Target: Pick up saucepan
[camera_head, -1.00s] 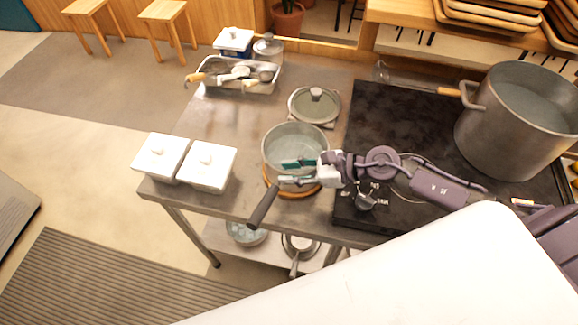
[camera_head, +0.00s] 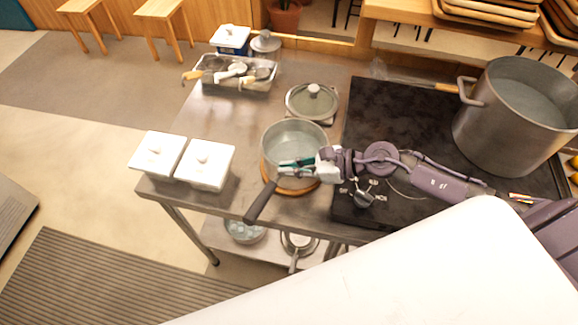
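The grey saucepan (camera_head: 294,135) stands upright on a round wooden trivet (camera_head: 303,190) near the front of the steel table. Its dark handle (camera_head: 262,202) points toward the lower left and reaches over the table's front edge. My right gripper (camera_head: 290,169) comes in from the right, low in front of the saucepan. Its teal-padded fingers look closed at the base of the handle, by the saucepan's near wall. The exact contact is small and partly hidden by the fingers. My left gripper is not in view.
A large steel pot (camera_head: 495,125) stands on the black stove (camera_head: 400,115) at the right. A glass lid (camera_head: 311,101) lies behind the saucepan. Two white lidded boxes (camera_head: 205,166) stand at the left. A utensil tray (camera_head: 235,86) sits at the back left. The table's middle left is clear.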

